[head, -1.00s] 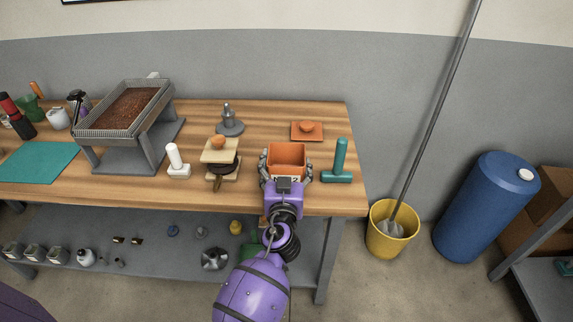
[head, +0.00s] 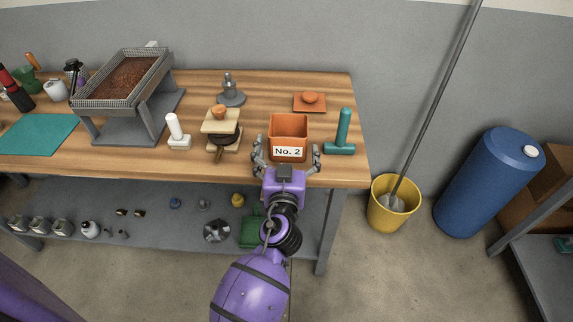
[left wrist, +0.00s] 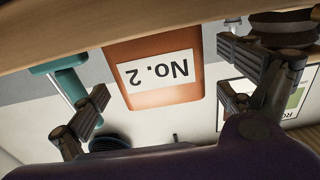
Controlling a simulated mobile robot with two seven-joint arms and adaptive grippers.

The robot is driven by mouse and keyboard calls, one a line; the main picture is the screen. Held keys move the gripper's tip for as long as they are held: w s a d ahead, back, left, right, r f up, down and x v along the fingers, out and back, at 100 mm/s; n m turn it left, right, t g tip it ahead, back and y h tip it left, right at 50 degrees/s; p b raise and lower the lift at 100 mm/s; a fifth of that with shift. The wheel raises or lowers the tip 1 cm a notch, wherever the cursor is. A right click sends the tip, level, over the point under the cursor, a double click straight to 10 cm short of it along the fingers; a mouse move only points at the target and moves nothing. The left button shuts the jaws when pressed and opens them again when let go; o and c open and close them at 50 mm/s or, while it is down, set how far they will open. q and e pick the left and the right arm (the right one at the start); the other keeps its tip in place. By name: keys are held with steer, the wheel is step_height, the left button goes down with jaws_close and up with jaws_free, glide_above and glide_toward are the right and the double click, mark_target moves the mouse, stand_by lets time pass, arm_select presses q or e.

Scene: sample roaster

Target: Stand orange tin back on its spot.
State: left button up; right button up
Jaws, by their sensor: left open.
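The orange tin (head: 289,130) stands upright and open-topped on the wooden bench, with a white "No. 2" label facing me. In the left wrist view the tin (left wrist: 155,98) appears upside down, between and beyond the fingers. Its orange lid (head: 310,102) with a knob lies apart behind it. My left gripper (head: 287,158) is open at the front of the tin, its fingers spread to either side and apart from the label; it also shows in the left wrist view (left wrist: 170,95). My right gripper is not in view.
A teal T-shaped tool (head: 342,135) stands close right of the tin. A wooden piece with a dark middle (head: 222,128) and a white tamper-like tool (head: 177,132) stand to the left. A grey weighted stand (head: 230,92) is behind. Bench front edge is near my gripper.

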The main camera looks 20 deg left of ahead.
arm_select(q)
steer(key=b+v, duration=0.1)
steer(key=v, duration=0.5)
steer(key=s+a+f+m+g+h, duration=0.1)
steer(key=s+a+f+g, duration=0.15)
steer(key=s+f, duration=0.7)
steer(key=s+a+f+m+g+h, duration=0.1)
steer(key=s+f+g+h, duration=0.15)
steer(key=s+f, duration=0.65)
steer(key=s+f+m+g, duration=0.1)
steer(key=s+f, duration=0.3)
steer(key=s, duration=0.6)
steer(key=s+f+g+h, duration=0.1)
steer(key=s+f+g, duration=0.3)
steer(key=s, duration=0.6)
steer(key=shift+s+a+f+m, duration=0.2)
steer(key=shift+a+f+m, duration=0.15)
steer(key=shift+f, duration=0.4)
steer(key=shift+h, duration=0.25)
